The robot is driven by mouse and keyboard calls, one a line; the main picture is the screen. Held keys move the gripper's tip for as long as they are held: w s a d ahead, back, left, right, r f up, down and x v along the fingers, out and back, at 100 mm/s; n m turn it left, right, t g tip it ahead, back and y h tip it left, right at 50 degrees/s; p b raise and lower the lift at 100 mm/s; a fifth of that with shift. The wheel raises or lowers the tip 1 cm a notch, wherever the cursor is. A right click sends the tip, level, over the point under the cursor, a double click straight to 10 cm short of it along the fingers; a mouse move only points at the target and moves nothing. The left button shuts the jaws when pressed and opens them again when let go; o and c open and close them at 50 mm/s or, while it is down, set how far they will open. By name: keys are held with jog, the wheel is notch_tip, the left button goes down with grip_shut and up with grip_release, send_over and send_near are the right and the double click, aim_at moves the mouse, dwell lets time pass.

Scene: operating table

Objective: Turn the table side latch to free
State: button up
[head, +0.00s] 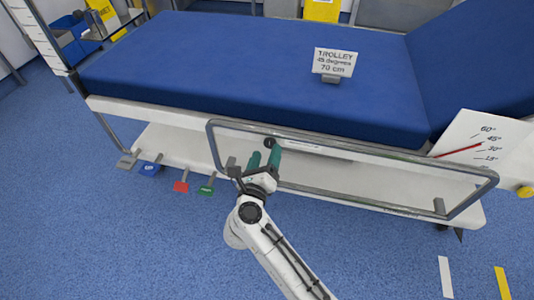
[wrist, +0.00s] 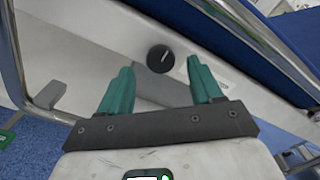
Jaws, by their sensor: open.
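The side latch is a small round black knob (wrist: 160,59) with a pale line across its face, on the white side of the table. In the wrist view it lies ahead of and between my fingertips, apart from them. In the head view the knob (head: 269,142) shows just beyond my fingers, inside the grey side rail. My gripper (head: 264,158) has two green fingers; it is open and empty, pointing at the knob. The fingers also show spread in the wrist view (wrist: 159,76). The pale line on the knob is slanted; I see no marking beside it.
A grey side rail (head: 355,144) frames the area around my gripper. The blue mattress (head: 235,65) bears a sign (head: 334,62) reading TROLLEY, 45 degrees, 70 cm. An angle scale (head: 480,140) stands right.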

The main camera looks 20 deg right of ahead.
aim_at(271, 142)
jog(key=shift+x, duration=1.2)
jog(key=shift+c, duration=0.4)
jog(key=c, duration=1)
